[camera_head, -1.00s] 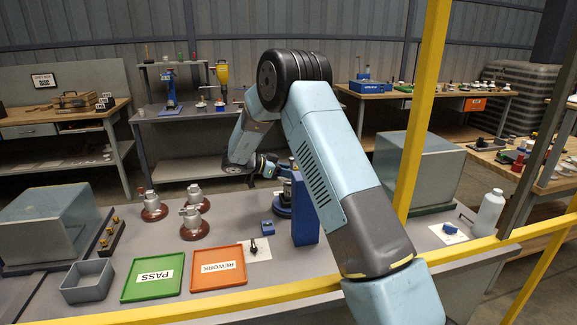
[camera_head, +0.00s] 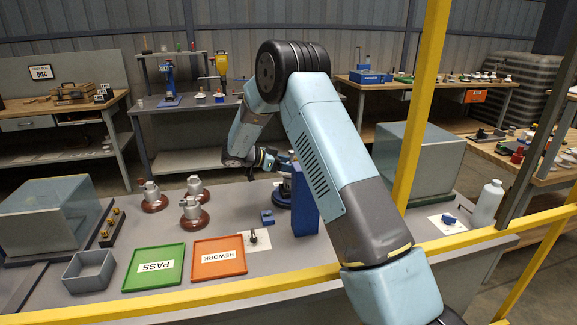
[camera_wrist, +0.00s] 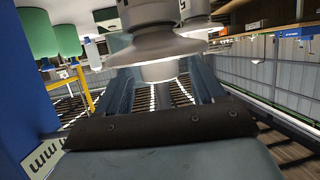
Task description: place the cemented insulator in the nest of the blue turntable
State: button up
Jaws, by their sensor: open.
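Three insulators with grey metal caps and brown bases stand on the bench at the left (camera_head: 152,197), the back (camera_head: 195,186) and the front (camera_head: 193,214). The blue turntable (camera_head: 281,199) is partly hidden behind a blue upright block (camera_head: 304,200), so its nest cannot be made out. My gripper (camera_head: 271,160) is beside the turntable, level with the block's top. In the wrist view, a grey stepped metal piece (camera_wrist: 165,46), probably an insulator's cap, lies at the mouth of my open gripper (camera_wrist: 165,88). Whether the jaws touch it cannot be told.
A green PASS tray (camera_head: 155,266) and an orange REWORK tray (camera_head: 219,258) lie at the front. A grey bin (camera_head: 89,271) is left of them. The blue block stands close to my gripper. A yellow rail and post (camera_head: 424,110) stand in front.

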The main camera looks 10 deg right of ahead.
jog(key=v, duration=1.2)
jog(key=w+d+r+n+t+y, duration=0.2)
jog(key=r+t, duration=0.3)
jog(key=r, duration=0.4)
jog(key=w+d+r+n+t+y, duration=0.1)
jog(key=w+d+r+t+y, duration=0.1)
jog(key=r+t, duration=0.5)
jog(key=s+a+r+n+t+y, duration=0.2)
jog(key=s+r+n+y, duration=0.55)
jog(key=r, duration=0.65)
jog(key=s+d+f+n+g, duration=0.2)
jog(key=s+d+f+g, duration=0.1)
jog(key=s, duration=1.1)
jog(key=s+d+f+n+g+y, duration=0.1)
jog(key=s+d+f+n+g, duration=0.1)
jog(key=s, duration=1.2)
jog(key=s+d+f+n+g+y, duration=0.1)
jog(key=s+d+f+g, duration=0.4)
jog(key=s, duration=0.9)
notch_tip(320, 180, down, 2)
jog(key=shift+s+d+f+n, duration=0.25)
jog(key=shift+s+n, duration=0.1)
jog(key=shift+n, duration=0.2)
